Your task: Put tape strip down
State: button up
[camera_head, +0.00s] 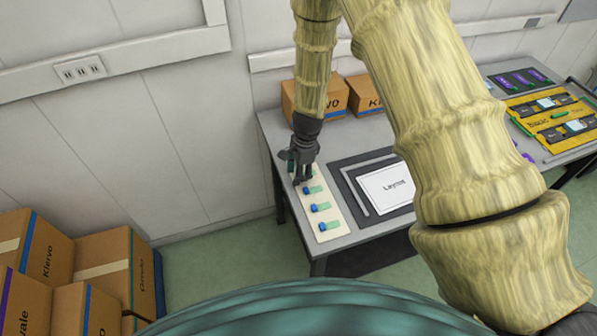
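A cream board (335,236) lies at the left end of the grey table. Several small green strips with blue ends lie on it in a column: one nearest my gripper (313,190), one in the middle (321,208) and one at the front (329,226). My gripper (298,179) points down over the far end of the board. Its dark fingers are small here and hide that end. I cannot tell whether they are apart or hold a strip, or whether they touch the board.
A dark mat (342,168) with a white printed card (387,188) and a grey bar (355,190) lies right of the board. Cardboard boxes (335,96) stand at the table's back. A yellow tray (538,100) is far right. My arm hides the table's middle.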

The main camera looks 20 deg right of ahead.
jog(key=shift+r, duration=0.6)
jog(key=shift+d+r, duration=0.1)
jog(key=shift+r, duration=0.2)
notch_tip(320, 180, up, 11)
jog(key=d+b, duration=0.1)
jog(key=b, duration=0.2)
jog(key=shift+d+b, duration=0.2)
jog(key=shift+b, duration=0.2)
jog(key=shift+r, duration=0.15)
